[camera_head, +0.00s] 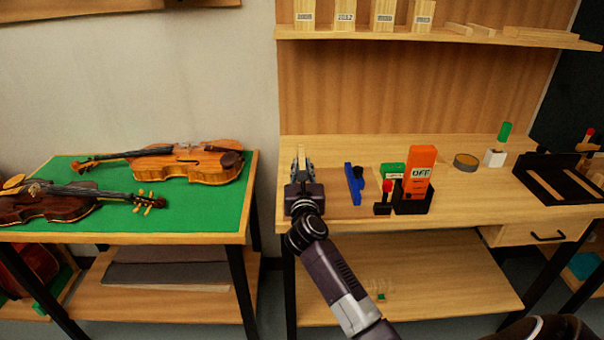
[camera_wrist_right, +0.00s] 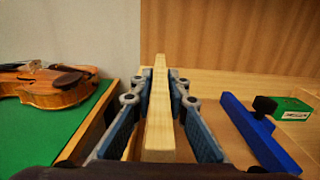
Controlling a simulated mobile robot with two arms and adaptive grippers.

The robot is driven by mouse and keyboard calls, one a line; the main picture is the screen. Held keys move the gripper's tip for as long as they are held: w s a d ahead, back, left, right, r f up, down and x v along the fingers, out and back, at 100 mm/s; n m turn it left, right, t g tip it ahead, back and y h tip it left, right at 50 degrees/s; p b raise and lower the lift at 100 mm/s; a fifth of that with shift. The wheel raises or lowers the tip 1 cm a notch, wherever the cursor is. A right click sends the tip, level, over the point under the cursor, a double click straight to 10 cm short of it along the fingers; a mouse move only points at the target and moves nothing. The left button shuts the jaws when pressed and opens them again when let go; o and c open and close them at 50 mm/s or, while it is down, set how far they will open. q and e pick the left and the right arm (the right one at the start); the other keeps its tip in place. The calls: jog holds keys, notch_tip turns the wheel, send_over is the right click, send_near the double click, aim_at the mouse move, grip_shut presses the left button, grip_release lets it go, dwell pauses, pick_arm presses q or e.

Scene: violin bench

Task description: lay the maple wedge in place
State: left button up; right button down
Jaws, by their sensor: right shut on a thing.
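The maple wedge (camera_wrist_right: 160,115) is a pale, long wooden piece between the fingers of my right gripper (camera_wrist_right: 161,90) in the right wrist view. The right gripper is shut on it, and the wedge points away from the wrist. In the head view the right gripper (camera_head: 302,167) is over the left end of the workbench, with the wedge (camera_head: 301,153) showing a little between its fingers. I cannot tell whether the wedge touches the bench top. My left gripper is not in view.
A blue tool (camera_head: 353,184) lies right of the gripper. A green box (camera_head: 392,171), an orange OFF sign (camera_head: 420,165) in a black holder and a round tin (camera_head: 466,161) stand further right. Left, across a gap, violins (camera_head: 190,163) lie on a green-topped table (camera_head: 190,217).

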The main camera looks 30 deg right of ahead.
jog(key=shift+f, duration=0.65)
jog(key=c, duration=1.9)
grip_release()
jog(key=shift+f, duration=0.1)
jog(key=shift+s+a, duration=0.1)
jog(key=v, duration=1.1)
jog(key=shift+s+a, duration=0.25)
jog(key=shift+s, duration=0.1)
